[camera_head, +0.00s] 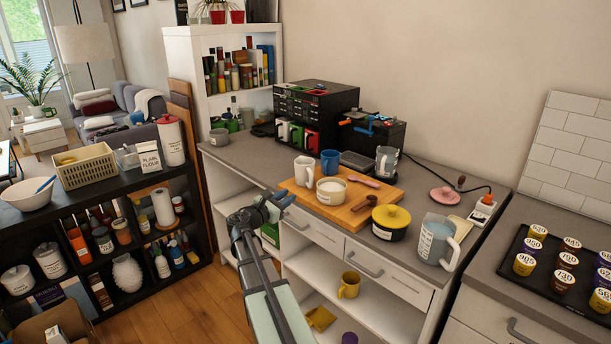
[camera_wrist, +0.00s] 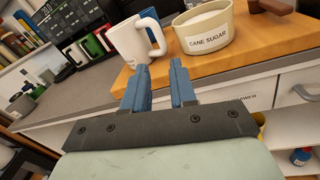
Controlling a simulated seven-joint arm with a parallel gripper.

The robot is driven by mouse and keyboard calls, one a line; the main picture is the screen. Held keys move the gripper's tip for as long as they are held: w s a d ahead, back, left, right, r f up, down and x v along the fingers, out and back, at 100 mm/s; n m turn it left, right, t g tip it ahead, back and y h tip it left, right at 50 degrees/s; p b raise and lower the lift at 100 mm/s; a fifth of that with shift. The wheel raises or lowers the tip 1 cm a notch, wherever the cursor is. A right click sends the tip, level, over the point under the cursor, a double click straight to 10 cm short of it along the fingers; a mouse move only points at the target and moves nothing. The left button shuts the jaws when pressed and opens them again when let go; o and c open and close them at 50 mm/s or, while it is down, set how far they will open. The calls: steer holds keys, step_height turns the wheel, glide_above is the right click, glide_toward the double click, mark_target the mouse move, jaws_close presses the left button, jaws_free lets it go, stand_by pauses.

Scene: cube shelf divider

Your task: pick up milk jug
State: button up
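A white jug (camera_head: 304,169) with a handle stands upright on the left part of the wooden board (camera_head: 345,216). In the wrist view, the white jug (camera_wrist: 130,42) is just beyond my fingertips, its handle on the right side. No milk label is readable on it. A larger grey-blue jug (camera_head: 432,240) with a white handle and a label too small to read stands at the counter's right. My gripper (camera_head: 284,200) is at the counter's front edge, below and in front of the white jug. Its blue fingers (camera_wrist: 161,80) are apart with nothing between them.
A cane sugar bowl (camera_wrist: 205,30) sits right of the white jug, and a blue mug (camera_head: 329,162) stands behind it. A yellow-lidded pot (camera_head: 390,222) is further right. Open counter (camera_wrist: 65,115) lies left of the board.

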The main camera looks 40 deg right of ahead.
mark_target(310, 181)
steer(key=shift+w+d+r+n, duration=0.1)
steer(key=shift+w+d+n, duration=0.25)
steer(key=shift+d, duration=1.95)
steer(key=shift+w+d+r+n, duration=0.15)
steer(key=shift+d+n, duration=0.45)
steer(key=shift+d, duration=1.7)
steer(key=shift+w+d+n, duration=0.3)
steer(key=shift+d+n, duration=0.15)
steer(key=shift+d, duration=1.85)
jaws_close()
